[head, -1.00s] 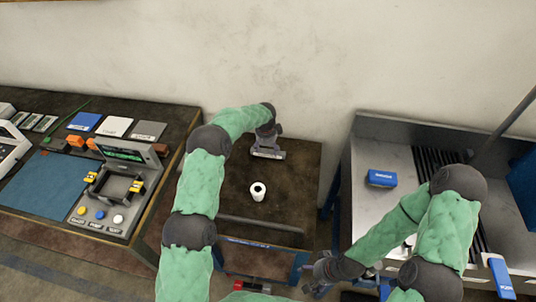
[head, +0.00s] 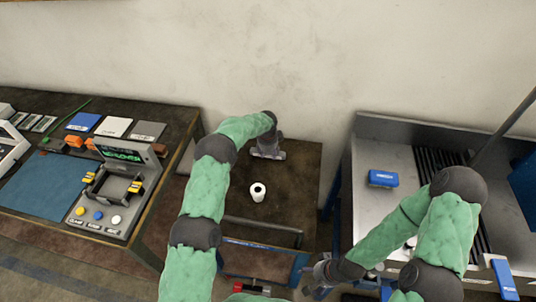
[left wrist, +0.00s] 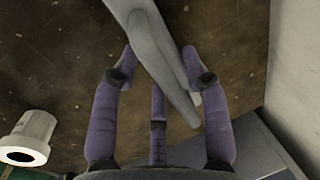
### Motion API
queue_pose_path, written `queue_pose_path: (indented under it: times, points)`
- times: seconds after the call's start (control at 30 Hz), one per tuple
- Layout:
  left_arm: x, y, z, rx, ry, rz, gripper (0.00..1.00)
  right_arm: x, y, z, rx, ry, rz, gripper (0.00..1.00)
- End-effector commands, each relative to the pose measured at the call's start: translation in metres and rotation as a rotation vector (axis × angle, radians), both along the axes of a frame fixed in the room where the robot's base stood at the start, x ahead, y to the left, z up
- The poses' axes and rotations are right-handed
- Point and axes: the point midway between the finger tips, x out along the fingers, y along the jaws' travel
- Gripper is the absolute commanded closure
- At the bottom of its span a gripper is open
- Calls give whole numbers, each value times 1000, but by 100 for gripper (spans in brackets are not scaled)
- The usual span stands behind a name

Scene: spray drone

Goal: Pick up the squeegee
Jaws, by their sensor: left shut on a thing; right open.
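The squeegee is a long grey bar (left wrist: 160,50) running diagonally between the fingers of my left gripper in the left wrist view. In the head view a pale edge of it (head: 267,156) shows at the back of the dark middle table. My left gripper (head: 268,146) is there, shut on the squeegee; its purple fingers (left wrist: 158,60) lie on both sides of the bar in the left wrist view. I cannot tell whether the squeegee is clear of the table. My right gripper (head: 312,285) is open, low at the table's front right.
A white hollow cylinder (head: 258,191) stands on the dark table (head: 290,205), and also shows in the left wrist view (left wrist: 28,138). A control console (head: 107,197) is on the left bench. A metal sink (head: 365,215) with a blue block (head: 383,178) is at right.

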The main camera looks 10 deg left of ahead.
Motion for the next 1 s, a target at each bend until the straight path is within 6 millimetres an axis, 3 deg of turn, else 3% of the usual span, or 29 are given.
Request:
queue_pose_path:
  times: [0.37,0.43,0.67,1.0]
  points:
    - [-1,0,1,0,3,-1,93,0,0,0,0,0,0,22]
    - [-1,0,6,0,2,0,100,0,0,1,0,0,0,22]
    - [-1,0,34,0,0,0,100,0,0,6,0,0,0,22]
    - [-30,-7,69,0,0,-1,100,0,0,14,0,0,0,22]
